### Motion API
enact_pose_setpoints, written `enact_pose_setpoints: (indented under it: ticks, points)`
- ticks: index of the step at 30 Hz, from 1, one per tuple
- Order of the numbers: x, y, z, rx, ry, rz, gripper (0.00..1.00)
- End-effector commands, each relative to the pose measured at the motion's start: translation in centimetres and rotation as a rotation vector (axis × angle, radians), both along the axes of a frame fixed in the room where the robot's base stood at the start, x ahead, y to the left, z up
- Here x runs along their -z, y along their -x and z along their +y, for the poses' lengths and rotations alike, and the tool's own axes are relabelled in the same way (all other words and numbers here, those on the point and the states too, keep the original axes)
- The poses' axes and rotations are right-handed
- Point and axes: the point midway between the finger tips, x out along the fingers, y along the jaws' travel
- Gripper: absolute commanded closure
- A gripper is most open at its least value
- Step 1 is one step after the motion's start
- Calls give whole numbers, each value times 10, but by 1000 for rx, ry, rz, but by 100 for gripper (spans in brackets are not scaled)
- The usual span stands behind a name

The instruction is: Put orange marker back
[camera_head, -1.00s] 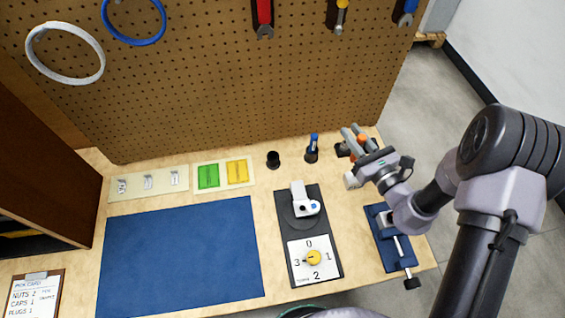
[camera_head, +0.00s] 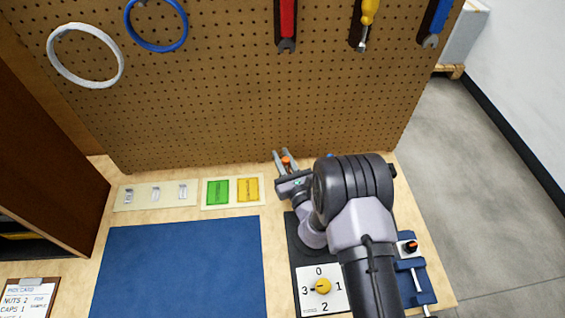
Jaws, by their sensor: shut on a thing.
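My gripper (camera_head: 284,158) is near the pegboard, right of the yellow block. Its two grey fingers are shut on the orange marker (camera_head: 287,161), of which only a small orange part shows between them. The black cup that stood right of the yellow block in the earlier view is hidden behind my gripper. I cannot tell whether the marker is above the cup or in it. The top of a blue marker (camera_head: 330,155) just shows behind my arm; its holder is hidden.
A blue vise (camera_head: 409,268) with a white, black and orange piece (camera_head: 409,247) is at the right. A dial plate (camera_head: 320,288) lies partly under my arm. Green (camera_head: 218,191) and yellow (camera_head: 248,189) blocks are left of my gripper. The blue mat (camera_head: 180,265) is clear.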

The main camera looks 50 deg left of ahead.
Motion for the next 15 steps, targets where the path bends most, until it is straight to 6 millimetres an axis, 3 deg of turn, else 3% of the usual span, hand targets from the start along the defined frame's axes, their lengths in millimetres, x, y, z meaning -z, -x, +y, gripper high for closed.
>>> enact_pose_setpoints:
  ticks: [10, 11, 13, 15]
  points:
    - [7, 0, 0, 0, -2, -1, 100]
    - [7, 0, 0, 0, -1, 0, 77]
    - [6, 0, 0, 0, -1, 0, 63]
    - [6, 0, 0, 0, -1, 0, 59]
